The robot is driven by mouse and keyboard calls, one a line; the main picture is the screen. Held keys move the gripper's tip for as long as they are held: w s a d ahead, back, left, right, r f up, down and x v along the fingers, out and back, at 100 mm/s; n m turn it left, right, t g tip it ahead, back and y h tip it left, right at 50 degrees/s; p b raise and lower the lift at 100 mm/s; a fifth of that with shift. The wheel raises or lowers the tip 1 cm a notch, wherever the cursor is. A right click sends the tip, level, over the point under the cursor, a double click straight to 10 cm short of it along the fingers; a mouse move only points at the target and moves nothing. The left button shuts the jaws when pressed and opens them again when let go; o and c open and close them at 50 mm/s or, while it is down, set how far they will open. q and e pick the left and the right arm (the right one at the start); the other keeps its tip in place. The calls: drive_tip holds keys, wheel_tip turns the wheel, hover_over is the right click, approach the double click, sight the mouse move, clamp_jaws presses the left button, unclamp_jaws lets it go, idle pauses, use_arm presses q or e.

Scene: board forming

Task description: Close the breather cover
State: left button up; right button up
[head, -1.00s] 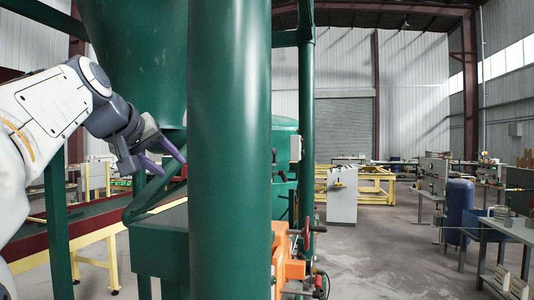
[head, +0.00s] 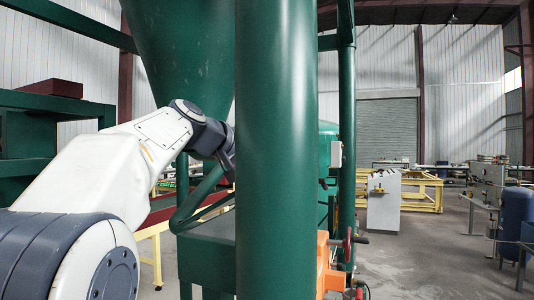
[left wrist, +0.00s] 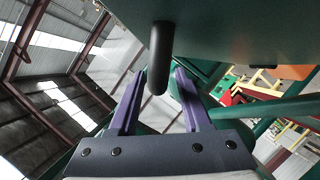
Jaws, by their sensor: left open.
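In the left wrist view, the two purple fingers of my left gripper (left wrist: 159,76) are apart and hold nothing. A dark rounded handle (left wrist: 161,45) hangs from a dark green panel (left wrist: 235,28), which may be the breather cover. The handle's lower end shows between the fingertips; I cannot tell whether they touch it. Whether the cover is open or closed is not clear. In the head view, the fingers are hidden behind the thick green column. My right gripper is not in view.
The thick green column (head: 276,150) stands before my left arm in the head view. A green hopper (head: 185,60) is behind the arm. Open floor (head: 430,250) lies farther right.

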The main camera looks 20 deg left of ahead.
use_arm(q)
drive_tip(key=shift+w+d+f, duration=0.15)
drive_tip(key=shift+w+f, duration=0.05)
drive_tip(key=shift+w, duration=0.3)
drive_tip(key=shift+c, duration=0.2)
clamp_jaws()
idle(1.0)
